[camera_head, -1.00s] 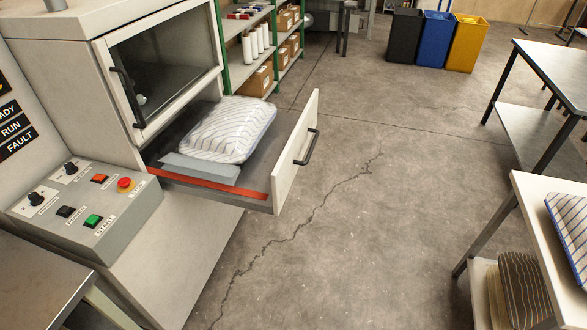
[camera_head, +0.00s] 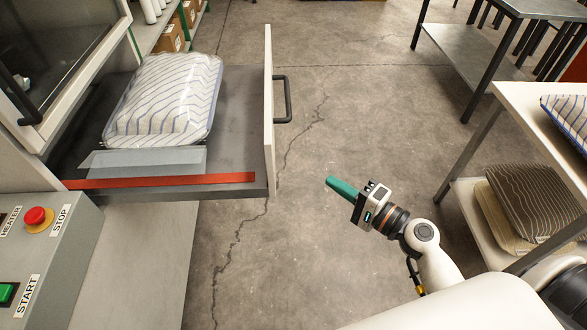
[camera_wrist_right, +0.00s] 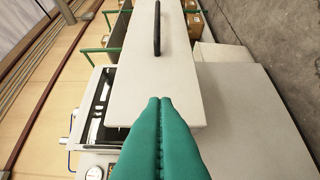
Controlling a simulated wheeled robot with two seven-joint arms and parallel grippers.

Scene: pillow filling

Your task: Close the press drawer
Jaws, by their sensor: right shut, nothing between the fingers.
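The press drawer (camera_head: 234,160) stands pulled out of the press at the left of the head view. Its white front panel (camera_head: 268,100) has a black handle (camera_head: 285,98) on the outer face. A striped pillow (camera_head: 165,100) in clear wrap lies in the drawer. My right gripper (camera_head: 332,184), with green fingers, is shut and empty over the floor, to the right of the drawer front and apart from it. In the right wrist view the shut fingers (camera_wrist_right: 158,102) point toward the white panel (camera_wrist_right: 158,80) and its black handle (camera_wrist_right: 157,28). My left gripper is out of view.
A control panel with a red stop button (camera_head: 37,217) and a green start button (camera_head: 5,293) is at the lower left. A white table (camera_head: 530,100) with striped pillows stands at the right. The floor (camera_head: 330,120) between is clear.

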